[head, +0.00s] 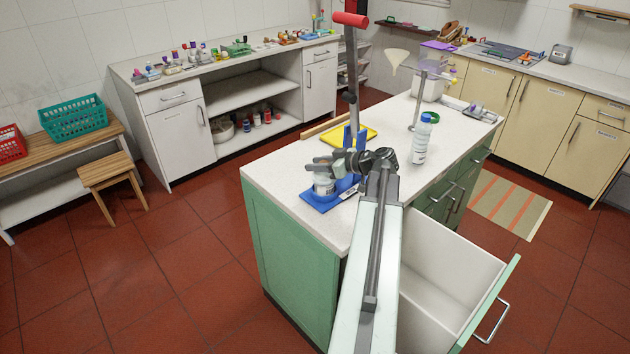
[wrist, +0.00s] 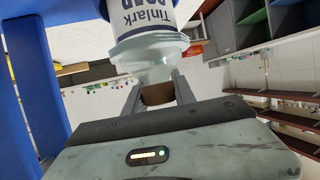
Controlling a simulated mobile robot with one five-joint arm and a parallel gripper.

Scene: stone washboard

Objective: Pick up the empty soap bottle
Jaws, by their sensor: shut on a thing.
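The soap bottle (head: 323,186) is at the blue stand (head: 322,198) on the island's near left corner in the head view. It is small there, with my wrist above and beside it. In the wrist view the bottle (wrist: 150,20) has a white label with dark blue "Tinlark SOAP" lettering, upside down, and a pale translucent end. My gripper (head: 322,168) is shut on the bottle; its two fingers (wrist: 160,92) close around the pale end. I cannot tell whether the bottle's base touches the stand.
Blue uprights (wrist: 35,80) of the stand rise close to my gripper. A yellow tray (head: 357,136) lies behind. A drawer (head: 455,270) hangs open at the island's right side.

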